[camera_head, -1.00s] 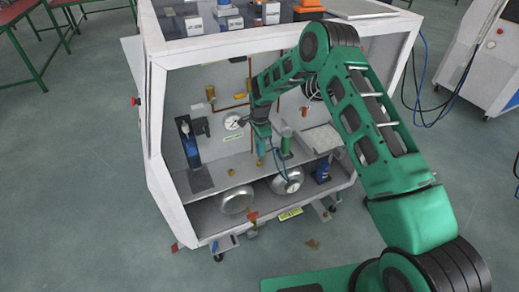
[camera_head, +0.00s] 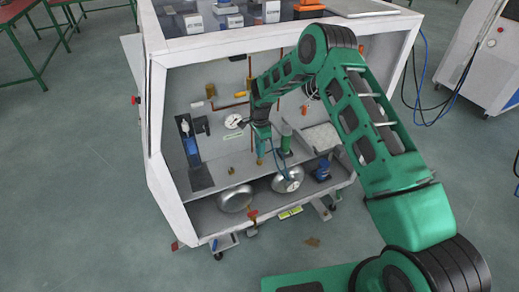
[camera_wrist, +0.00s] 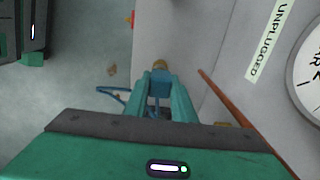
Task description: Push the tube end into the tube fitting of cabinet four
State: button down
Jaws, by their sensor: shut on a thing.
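My gripper (camera_head: 262,144) points down inside the open white cabinet (camera_head: 156,150). In the wrist view my gripper (camera_wrist: 160,88) is shut on the blue tube end (camera_wrist: 159,82) between its green fingers. A brass fitting (camera_wrist: 159,64) shows just beyond the fingertips. In the head view a brass piece (camera_head: 259,162) shows right below the gripper, at the shelf. I cannot tell whether tube and fitting touch or are joined. The blue tube (camera_wrist: 112,94) loops out to the left of the fingers in the wrist view.
A round gauge (camera_head: 233,121) is on the back panel, left of the gripper. A blue-topped filter (camera_head: 190,145) stands at the left. Silver round vessels (camera_head: 236,198) lie under the shelf. A copper pipe (camera_wrist: 240,122) runs close to the right of the fingers in the wrist view.

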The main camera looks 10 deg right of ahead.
jog(key=shift+f, duration=0.7)
jog(key=c, duration=1.4)
grip_release()
notch_tip(320, 180, up, 7)
jog(key=shift+w+r, duration=0.1)
jog(key=shift+r, duration=0.1)
